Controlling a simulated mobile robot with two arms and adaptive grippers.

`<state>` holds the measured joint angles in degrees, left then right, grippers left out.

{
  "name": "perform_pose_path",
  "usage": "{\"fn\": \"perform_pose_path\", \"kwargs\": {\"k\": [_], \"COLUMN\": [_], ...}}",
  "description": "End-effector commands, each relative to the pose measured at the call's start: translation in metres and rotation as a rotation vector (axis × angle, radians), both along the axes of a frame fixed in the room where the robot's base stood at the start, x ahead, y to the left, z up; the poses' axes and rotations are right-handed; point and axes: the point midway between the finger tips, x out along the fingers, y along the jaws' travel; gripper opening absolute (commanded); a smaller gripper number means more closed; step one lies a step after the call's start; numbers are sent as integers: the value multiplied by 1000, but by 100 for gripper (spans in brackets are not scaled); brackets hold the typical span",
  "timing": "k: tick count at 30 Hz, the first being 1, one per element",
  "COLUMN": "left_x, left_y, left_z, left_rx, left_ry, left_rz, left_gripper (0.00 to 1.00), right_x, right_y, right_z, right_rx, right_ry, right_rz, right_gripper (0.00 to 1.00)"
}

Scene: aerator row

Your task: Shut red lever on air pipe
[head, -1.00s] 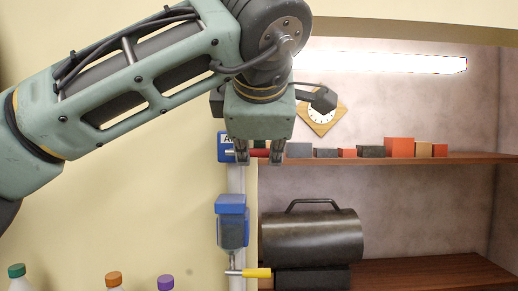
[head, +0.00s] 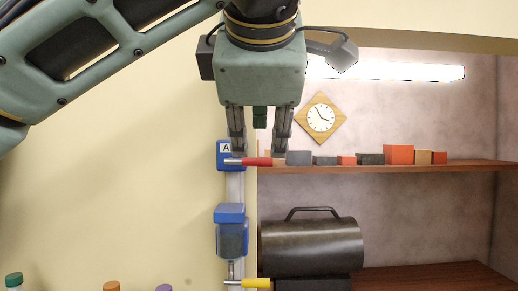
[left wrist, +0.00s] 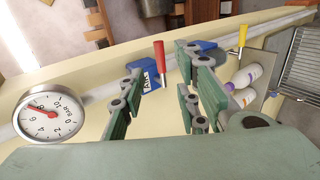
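The red lever (head: 257,161) sticks out level to the right from a blue valve marked A (head: 224,150) on the pale vertical air pipe (head: 235,188). In the left wrist view the red lever (left wrist: 159,55) shows between my finger lines, beside the blue valve body (left wrist: 153,77). My left gripper (head: 256,150) points down, open and empty, with its fingertips just above the red lever in the head view. It looks nearer the camera than the lever; I cannot tell any contact. My right gripper is not in view.
A lower blue valve (head: 231,232) has a yellow lever (head: 256,283), also level. A shelf (head: 400,167) with small blocks is at right, above a dark metal cylinder (head: 312,246). A pressure gauge (left wrist: 47,115) shows in the left wrist view. Bottles stand at lower left.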

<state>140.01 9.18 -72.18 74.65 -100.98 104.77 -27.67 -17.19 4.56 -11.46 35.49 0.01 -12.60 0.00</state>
Motion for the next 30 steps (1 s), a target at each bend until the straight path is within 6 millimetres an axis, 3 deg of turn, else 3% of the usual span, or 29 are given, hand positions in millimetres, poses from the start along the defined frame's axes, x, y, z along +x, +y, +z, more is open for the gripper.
{"fn": "perform_pose_path", "kwargs": {"k": [3, 9, 30], "left_x": [-17, -30, -31], "left_y": [-1, -1, 0], "left_z": [11, 20, 20], "left_rx": [0, 1, 1], "left_ry": [-1, 0, 1], "left_rz": [0, 0, 1], "left_gripper": [30, 30, 30], "right_x": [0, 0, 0], "right_y": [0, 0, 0], "right_z": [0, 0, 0], "right_rx": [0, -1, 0], "right_ry": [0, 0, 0], "right_rz": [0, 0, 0], "right_gripper": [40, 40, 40]}}
